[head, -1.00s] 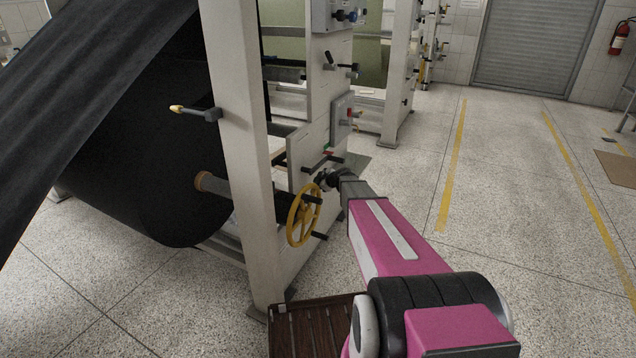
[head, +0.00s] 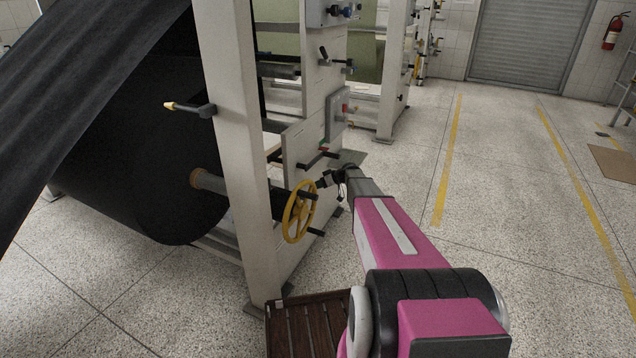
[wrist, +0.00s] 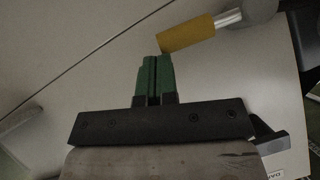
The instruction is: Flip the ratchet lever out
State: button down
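In the wrist view, a lever with a yellow grip (wrist: 188,35) on a silver rod runs from a grey hub at the upper right. It looks like the ratchet lever; I cannot clearly pick it out in the head view. My gripper (wrist: 154,58) has green fingers standing side by side with only a thin dark line between them, so it looks shut and empty. The fingertips are just below the left end of the grip; I cannot tell whether they touch it. In the head view, my gripper (head: 324,183) is small and dark, beside the machine's side frame.
A yellow handwheel (head: 299,211) with black handles is left of my gripper. A pale upright post (head: 232,150) and a large black roll (head: 130,150) stand further left. A yellow-tipped arm (head: 185,108) sticks out from the post.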

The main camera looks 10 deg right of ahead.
notch_tip(320, 180, down, 7)
jog(key=m+g+y, duration=0.2)
jog(key=m+y, duration=0.1)
jog(key=shift+s+a+r+m+g, duration=0.15)
jog(key=shift+s+a+m+g, duration=0.15)
jog(key=shift+s+a+m, duration=0.15)
jog(key=shift+s, duration=0.1)
dwell(0.4)
